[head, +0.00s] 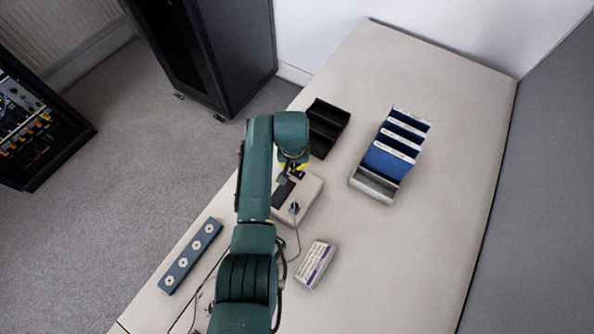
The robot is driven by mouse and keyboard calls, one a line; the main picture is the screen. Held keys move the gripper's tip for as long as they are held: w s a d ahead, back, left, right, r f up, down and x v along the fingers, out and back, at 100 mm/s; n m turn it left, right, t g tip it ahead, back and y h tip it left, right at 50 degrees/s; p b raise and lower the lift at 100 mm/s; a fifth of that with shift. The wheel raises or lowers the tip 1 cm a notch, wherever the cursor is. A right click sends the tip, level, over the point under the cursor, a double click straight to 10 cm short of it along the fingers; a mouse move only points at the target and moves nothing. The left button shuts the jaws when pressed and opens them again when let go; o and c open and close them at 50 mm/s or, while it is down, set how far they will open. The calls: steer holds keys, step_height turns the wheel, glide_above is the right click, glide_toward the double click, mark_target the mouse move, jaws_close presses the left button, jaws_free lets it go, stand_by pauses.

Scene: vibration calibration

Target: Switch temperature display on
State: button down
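A beige box-shaped device (309,193) with a dark strip on its top sits on the table under the end of my arm. It looks like the temperature display, but no readout or switch can be made out. A cable with a dark round plug runs from its front part down toward the lower left. My gripper (291,178) is over the far part of the device, pointing down. The wrist hides part of it, and I cannot tell whether the fingers touch the device or are open or shut.
A black open tray (325,127) lies behind the device. A grey rack with blue cases (388,160) stands to the right. A white labelled box (315,265) is in front, and a blue-grey socket strip (191,256) lies at the left edge. The table's right side is clear.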

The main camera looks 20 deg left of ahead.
mark_target(294, 171)
steer(key=shift+f+b, duration=1.3)
steer(key=shift+f, duration=0.6)
stand_by(0.5)
step_height(294, 171, up, 7)
steer(key=p, duration=0.6)
steer(key=shift+r+p, duration=0.1)
steer(key=shift+p, duration=0.3)
